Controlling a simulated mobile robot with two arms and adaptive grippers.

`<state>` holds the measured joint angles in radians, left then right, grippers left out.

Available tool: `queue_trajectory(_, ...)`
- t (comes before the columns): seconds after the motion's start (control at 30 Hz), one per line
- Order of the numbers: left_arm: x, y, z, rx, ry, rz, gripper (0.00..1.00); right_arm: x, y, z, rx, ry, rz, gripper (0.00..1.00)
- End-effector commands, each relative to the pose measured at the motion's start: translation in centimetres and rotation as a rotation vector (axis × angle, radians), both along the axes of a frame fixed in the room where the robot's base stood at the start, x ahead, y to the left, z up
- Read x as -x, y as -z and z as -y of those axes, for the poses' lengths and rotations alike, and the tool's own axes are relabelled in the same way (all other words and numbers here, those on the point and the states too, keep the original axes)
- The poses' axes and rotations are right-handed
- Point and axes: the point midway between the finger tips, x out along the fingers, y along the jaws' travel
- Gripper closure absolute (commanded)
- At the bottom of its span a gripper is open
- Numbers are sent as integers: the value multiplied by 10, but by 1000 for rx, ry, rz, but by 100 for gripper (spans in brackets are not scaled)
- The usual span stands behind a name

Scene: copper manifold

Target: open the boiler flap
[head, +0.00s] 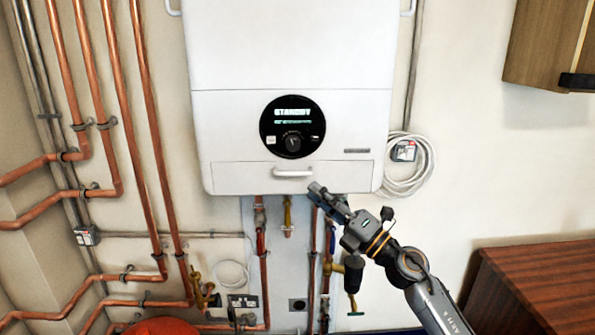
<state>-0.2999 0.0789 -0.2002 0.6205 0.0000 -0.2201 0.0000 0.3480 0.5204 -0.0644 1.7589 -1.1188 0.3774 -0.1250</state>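The white boiler (240,120) hangs on the wall in the upper middle of the head view. Its flap (240,176) is the low panel along the bottom front, with a white bar handle (293,173) at its middle. The flap looks closed, flush with the front. My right gripper (318,190) is at the boiler's lower edge, a little right of and below the handle, apart from it. Its fingers are seen nearly end-on and look close together; I cannot tell if they are open. My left gripper is not in view.
Copper pipes (150,130) run down the wall on the left. Pipes and valves (262,240) hang below the boiler, close to my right arm. A coiled white cable (420,165) hangs at right. A wooden cabinet (540,45) and a brown wooden unit (540,285) stand at right.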

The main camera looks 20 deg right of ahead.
Motion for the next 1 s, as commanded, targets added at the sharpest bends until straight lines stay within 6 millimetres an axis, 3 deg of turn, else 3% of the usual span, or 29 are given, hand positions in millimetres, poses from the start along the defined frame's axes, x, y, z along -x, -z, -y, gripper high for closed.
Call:
queue_trajectory(0.03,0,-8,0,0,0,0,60,-9,-10,-6,-2,-1,2,81)
queue_trajectory(0.3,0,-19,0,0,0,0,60,-43,-23,-28,-2,0,1,81)
queue_trajectory(0.77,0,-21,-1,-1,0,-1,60,-53,-25,-34,0,0,-1,81)
queue_trajectory(0.87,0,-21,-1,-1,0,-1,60,-52,-25,-34,0,0,-1,100)
queue_trajectory(1.0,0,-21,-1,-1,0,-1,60,-52,-25,-34,0,0,-1,100)
